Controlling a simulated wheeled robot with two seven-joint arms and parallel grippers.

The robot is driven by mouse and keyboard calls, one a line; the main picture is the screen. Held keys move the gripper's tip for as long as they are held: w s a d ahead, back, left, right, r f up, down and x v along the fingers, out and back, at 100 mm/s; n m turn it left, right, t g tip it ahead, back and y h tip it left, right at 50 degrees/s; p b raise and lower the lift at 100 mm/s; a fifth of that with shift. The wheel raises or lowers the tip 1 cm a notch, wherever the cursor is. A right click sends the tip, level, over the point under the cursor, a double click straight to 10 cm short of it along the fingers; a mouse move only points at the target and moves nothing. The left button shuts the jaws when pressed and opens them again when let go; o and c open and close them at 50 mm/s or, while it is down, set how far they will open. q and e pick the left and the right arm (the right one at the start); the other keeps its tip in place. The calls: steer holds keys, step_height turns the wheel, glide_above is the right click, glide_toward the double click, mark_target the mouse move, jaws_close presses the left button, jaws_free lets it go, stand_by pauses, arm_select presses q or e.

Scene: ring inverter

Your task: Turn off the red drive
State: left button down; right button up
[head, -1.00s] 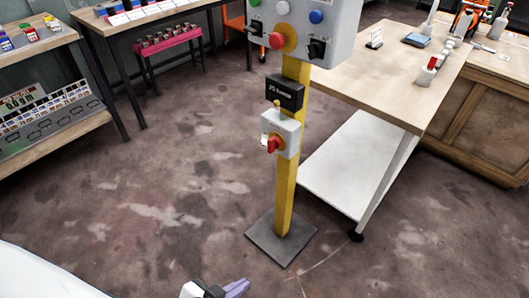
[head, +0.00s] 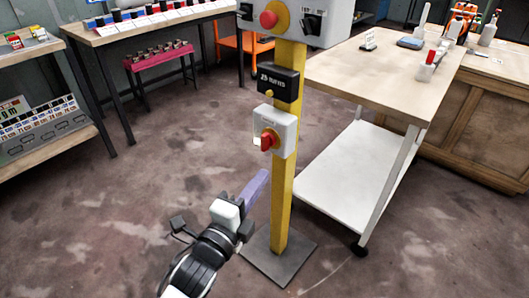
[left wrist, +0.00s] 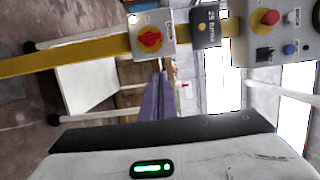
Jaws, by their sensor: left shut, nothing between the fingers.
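A grey-white switch box with a red rotary handle on a yellow plate (head: 267,139) is mounted on a yellow post (head: 282,198). The red handle also shows in the left wrist view (left wrist: 150,39). My left gripper (head: 261,178) is just below and left of the box, apart from it. Its purple fingers are shut and empty, and they show in the left wrist view (left wrist: 161,98). Above the box are a black box with white lettering (head: 278,82) and a grey panel (head: 320,22) with a red mushroom button (head: 268,19). My right gripper is not in view.
A wooden-topped trolley (head: 370,70) with a white lower shelf stands right of the post. The post's grey base plate (head: 268,262) lies on the floor. Shelves (head: 85,130) stand at the left. The floor between is clear.

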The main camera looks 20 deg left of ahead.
arm_select(q)
steer(key=b, duration=0.2)
glide_toward(265, 149)
steer(key=w+d+r, duration=0.3)
steer(key=w+d, duration=0.2)
steer(key=d, duration=0.1)
steer(key=a, duration=0.1)
steer(key=w+a, duration=0.1)
steer(key=a, duration=0.2)
steer(key=shift+w+f, duration=0.1)
steer(key=shift+w, duration=0.2)
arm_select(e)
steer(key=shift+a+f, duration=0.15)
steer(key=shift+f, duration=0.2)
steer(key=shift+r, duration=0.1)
